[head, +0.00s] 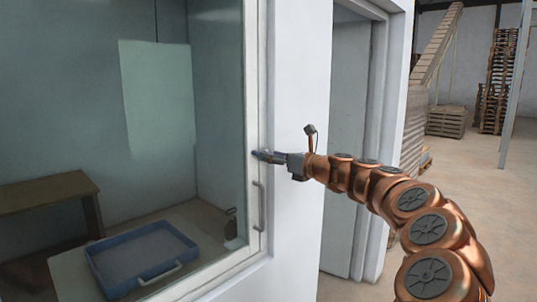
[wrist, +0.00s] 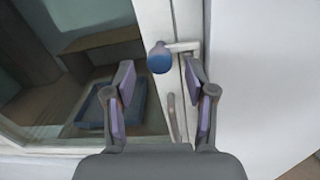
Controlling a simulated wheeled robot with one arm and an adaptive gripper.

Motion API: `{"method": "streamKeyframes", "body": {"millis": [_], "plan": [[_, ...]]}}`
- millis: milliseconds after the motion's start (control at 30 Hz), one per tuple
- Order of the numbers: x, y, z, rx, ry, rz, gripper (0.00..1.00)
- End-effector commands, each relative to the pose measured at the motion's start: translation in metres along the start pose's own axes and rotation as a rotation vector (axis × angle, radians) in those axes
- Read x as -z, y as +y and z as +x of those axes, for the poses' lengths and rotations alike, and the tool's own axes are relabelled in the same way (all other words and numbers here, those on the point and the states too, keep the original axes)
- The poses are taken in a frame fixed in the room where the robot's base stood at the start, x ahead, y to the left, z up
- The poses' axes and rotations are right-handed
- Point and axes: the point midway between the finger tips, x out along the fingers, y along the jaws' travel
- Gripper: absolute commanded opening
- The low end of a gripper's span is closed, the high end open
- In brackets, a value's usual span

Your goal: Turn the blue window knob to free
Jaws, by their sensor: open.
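The blue window knob (wrist: 160,58) shows in the wrist view on the window frame's edge, with a short pale bar running right from it. My gripper (wrist: 159,75) is open, its two purple-padded fingers apart. The knob appears in the gap between the fingertips, slightly beyond them, and I see no finger touching it. In the head view my gripper (head: 270,156) is at the window frame's right side.
A pale vertical pull handle (head: 260,206) sits on the frame below my gripper. Behind the glass are a blue tray (head: 140,260), a wooden table (head: 45,195) and a dark bottle (head: 231,224). White wall and a doorway (head: 350,140) lie to the right.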

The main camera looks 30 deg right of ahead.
Motion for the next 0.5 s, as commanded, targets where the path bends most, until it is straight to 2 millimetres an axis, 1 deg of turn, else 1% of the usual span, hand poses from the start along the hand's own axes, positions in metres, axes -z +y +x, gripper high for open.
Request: {"method": "streamKeyframes", "body": {"millis": [33,100,200,500], "plan": [[0.0,0.0,0.007,-0.001,0.002,0.001,0.55],[0.001,0.001,0.013,-0.003,0.003,0.002,0.55],[0.001,0.001,0.018,-0.002,0.002,0.002,0.55],[0.001,0.001,0.021,-0.002,0.001,0.001,0.55]]}}
